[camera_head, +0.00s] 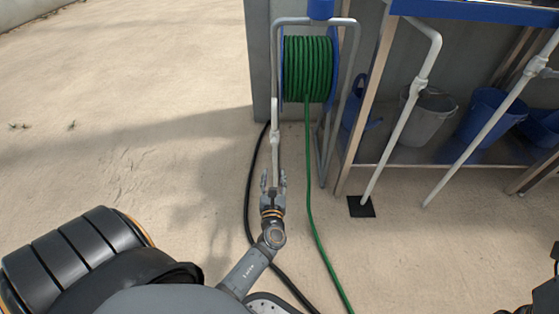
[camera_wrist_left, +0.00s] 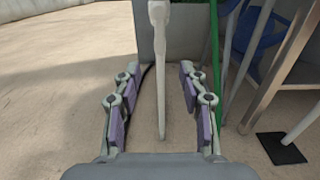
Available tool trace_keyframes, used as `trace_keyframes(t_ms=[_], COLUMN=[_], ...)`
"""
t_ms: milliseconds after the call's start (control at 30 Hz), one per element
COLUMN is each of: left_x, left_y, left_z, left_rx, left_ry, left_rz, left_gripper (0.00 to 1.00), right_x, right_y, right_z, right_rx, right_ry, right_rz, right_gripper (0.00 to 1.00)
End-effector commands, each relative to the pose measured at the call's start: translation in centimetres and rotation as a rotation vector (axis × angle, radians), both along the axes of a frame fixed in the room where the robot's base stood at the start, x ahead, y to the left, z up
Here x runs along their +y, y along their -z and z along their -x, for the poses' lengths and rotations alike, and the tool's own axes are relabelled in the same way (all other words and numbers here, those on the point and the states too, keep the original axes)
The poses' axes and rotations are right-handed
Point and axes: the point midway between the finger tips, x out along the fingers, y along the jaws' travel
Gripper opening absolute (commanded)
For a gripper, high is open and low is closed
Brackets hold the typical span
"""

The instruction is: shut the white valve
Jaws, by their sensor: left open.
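A slim white upright pipe with a thicker white fitting, which looks like the white valve (camera_head: 274,138), stands in front of the green hose reel. In the left wrist view the white valve (camera_wrist_left: 159,14) is at the top centre, with a white stem running down from it between the fingers. I cannot make out a separate handle or its position. My left gripper (camera_head: 273,179) is open and empty, just below the fitting in the head view. In the left wrist view its fingers (camera_wrist_left: 159,98) stand wide apart on both sides of the stem, not touching it. My right gripper does not show.
A green hose (camera_head: 309,190) and a black hose (camera_head: 248,205) run along the floor near my left arm. The reel (camera_head: 307,68) is behind. At right stands a bench frame (camera_head: 358,105) with white pipes, a grey bucket (camera_head: 427,115) and blue buckets (camera_head: 490,120). Floor at left is clear.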

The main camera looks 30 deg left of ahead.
Motion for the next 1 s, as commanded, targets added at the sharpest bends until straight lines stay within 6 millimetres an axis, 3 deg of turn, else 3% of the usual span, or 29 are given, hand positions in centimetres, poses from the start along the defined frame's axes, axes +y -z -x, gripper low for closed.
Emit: trace_keyframes(t_ms=[300, 467, 833, 1000], left_x=[3.4, 4.6, 5.1, 5.1], left_y=[0.2, 0.2, 0.0, 0.1], left_z=[-5.7, -7.6, -8.3, -8.3], left_rx=[-0.003, -0.002, 0.0, 0.0], left_ry=[0.001, 0.0, 0.0, 0.0], left_rz=[-0.001, 0.003, 0.004, 0.004], left_gripper=[0.42, 0.42, 0.42, 0.21], right_x=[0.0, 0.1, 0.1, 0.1], right_y=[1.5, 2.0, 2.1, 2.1], right_z=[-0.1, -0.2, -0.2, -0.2], right_rx=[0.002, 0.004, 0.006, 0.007], right_ry=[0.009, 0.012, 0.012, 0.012], right_rz=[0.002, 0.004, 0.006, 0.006], right_gripper=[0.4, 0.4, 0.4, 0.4])
